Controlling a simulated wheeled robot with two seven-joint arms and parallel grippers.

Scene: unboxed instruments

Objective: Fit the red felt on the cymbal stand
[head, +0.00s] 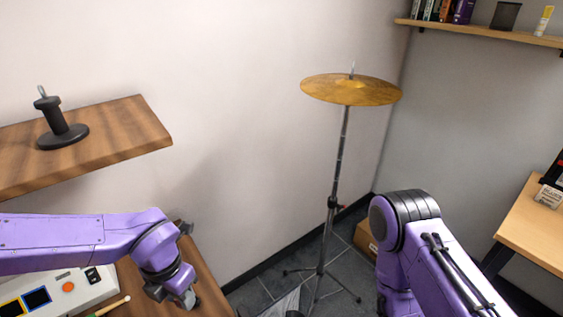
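The cymbal stand (337,170) stands upright on the floor near the corner. A golden cymbal (325,90) sits near its top, and a thin metal rod tip (352,69) sticks up through the cymbal's middle. I see no red felt in this view. My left gripper (187,299) points down over the wooden table at the bottom left, well away from the stand. Its fingers are small and dark here, so I cannot tell whether they are open or hold anything. My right arm shows at the lower right, in front of the stand's right side, but its gripper is not visible.
A black spool-like holder (61,125) stands on the wooden shelf (140,120) at left. A white device (70,290) and a drumstick (110,306) lie below my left arm. A cardboard box (366,238) is behind my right arm. A desk (535,225) is at right.

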